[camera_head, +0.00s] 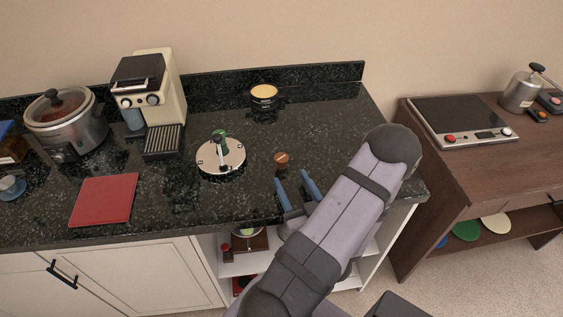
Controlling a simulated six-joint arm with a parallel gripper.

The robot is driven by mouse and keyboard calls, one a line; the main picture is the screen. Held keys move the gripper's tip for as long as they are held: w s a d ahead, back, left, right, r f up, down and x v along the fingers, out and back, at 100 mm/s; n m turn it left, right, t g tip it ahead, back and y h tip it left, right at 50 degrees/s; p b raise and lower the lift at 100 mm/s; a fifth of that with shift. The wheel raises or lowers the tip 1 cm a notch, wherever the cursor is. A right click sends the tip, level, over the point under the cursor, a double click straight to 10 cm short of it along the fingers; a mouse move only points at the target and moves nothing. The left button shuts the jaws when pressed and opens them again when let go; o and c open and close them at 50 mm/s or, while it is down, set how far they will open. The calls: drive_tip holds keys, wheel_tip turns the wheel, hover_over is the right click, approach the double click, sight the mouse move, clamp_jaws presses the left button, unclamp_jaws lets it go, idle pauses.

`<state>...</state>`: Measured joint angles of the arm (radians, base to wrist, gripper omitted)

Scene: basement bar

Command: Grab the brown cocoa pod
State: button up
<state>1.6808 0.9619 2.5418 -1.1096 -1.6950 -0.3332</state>
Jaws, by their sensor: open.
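A small brown rounded object (282,158), which looks like the cocoa pod, lies on the dark speckled countertop (330,122) near the middle of the view. My gripper (291,177) has two blue fingers, spread apart with nothing between them. The fingertips point toward the back of the counter and sit just in front of the brown object, apart from it in the picture. Their height above the counter is hard to tell.
A round silver plate with a green-handled piece (221,156) stands left of the pod. A yellow-topped tin (264,94) is behind. A red board (104,200), coffee machine (148,90) and slow cooker (67,124) are farther left. Counter right of the pod is clear.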

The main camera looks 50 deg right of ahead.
sight(284, 164)
drive_tip(key=shift+f, duration=0.2)
drive_tip(key=shift+p+x, duration=0.45)
drive_tip(key=shift+x, duration=0.65)
drive_tip(key=shift+w+d+r+p, duration=0.2)
drive_tip(key=shift+w+d+p, duration=0.15)
drive_tip(key=shift+w+p, duration=0.15)
drive_tip(key=shift+p+x, duration=0.85)
drive_tip(key=shift+x, duration=1.1)
drive_tip(key=shift+s+d+f, duration=0.1)
drive_tip(key=shift+d+f, duration=0.05)
drive_tip(key=c, duration=1.1)
